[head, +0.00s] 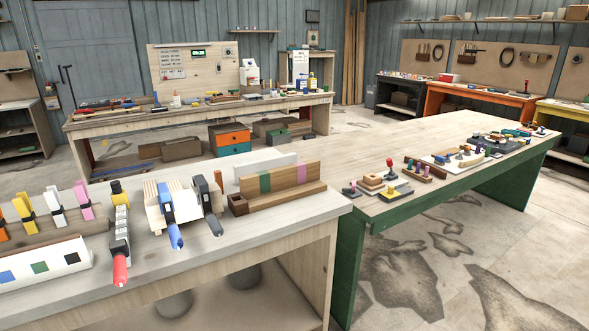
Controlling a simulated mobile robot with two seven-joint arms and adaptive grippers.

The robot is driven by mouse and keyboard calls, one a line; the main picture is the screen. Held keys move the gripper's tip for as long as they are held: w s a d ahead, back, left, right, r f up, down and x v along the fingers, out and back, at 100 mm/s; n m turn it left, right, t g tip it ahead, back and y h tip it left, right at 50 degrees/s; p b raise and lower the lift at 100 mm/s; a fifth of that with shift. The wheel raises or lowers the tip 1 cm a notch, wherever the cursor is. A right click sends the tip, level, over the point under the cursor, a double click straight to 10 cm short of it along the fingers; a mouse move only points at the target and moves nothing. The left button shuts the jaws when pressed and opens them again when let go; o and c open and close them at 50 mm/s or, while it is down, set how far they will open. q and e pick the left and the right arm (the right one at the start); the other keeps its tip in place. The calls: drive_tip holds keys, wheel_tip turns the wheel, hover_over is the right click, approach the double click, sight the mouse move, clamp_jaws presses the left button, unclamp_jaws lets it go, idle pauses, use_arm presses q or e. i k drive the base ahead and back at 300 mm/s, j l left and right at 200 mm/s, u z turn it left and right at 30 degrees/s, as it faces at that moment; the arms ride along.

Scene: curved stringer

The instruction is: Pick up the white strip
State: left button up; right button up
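Another long white piece (62,257) with blue, green and dark squares lies at the bench's left end, cut off by the picture edge. I cannot tell for sure which of the two is the white strip. Neither of my grippers shows in the head view.
Clamps with red (120,270), blue (176,237) and dark handles stand mid-bench, left of the banded piece. Small coloured clamps (56,208) stand at left. A green-legged table (450,140) with stamps and small parts is at right. A cluttered bench (200,113) stands behind.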

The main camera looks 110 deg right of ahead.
sight(242, 169)
drive_tip(key=z, duration=3.5)
